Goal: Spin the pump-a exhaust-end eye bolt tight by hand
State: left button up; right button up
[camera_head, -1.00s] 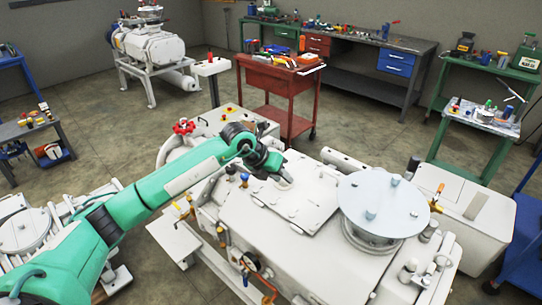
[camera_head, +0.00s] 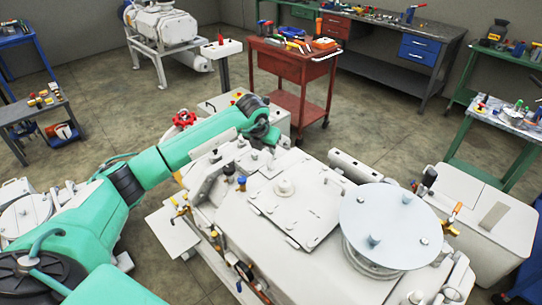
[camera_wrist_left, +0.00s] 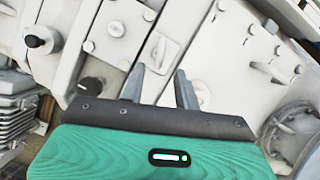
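A large white pump (camera_head: 285,265) with a round grey disc on top fills the front of the head view. My left gripper (camera_head: 266,143) is over its far left end, pointing down, with its fingertips not clear there. In the left wrist view my left gripper (camera_wrist_left: 160,82) is open, its two grey fingers apart with nothing between them. Just beyond the fingertips, a small pale fitting that looks like an eye bolt (camera_wrist_left: 158,48) stands on a bolted plate. It appears apart from the fingers. I cannot make out the eye bolt in the head view. My right gripper is not in view.
A red valve handwheel (camera_head: 184,119) sits left of my left wrist. A red tool cart (camera_head: 292,75) stands behind the pump. A second white machine (camera_head: 165,28) is at the back left. A ribbed grey casing (camera_wrist_left: 14,120) shows at the wrist view's left edge.

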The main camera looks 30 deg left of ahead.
aim_at(270, 156)
pick_arm(q)
jog(key=p+x, duration=0.1)
jog(key=x, duration=0.6)
jog(key=shift+w+f, duration=0.15)
jog(key=shift+w+f+p, duration=0.2)
jog(key=shift+f+p, duration=0.1)
jog(key=shift+f, duration=0.15)
grip_shut()
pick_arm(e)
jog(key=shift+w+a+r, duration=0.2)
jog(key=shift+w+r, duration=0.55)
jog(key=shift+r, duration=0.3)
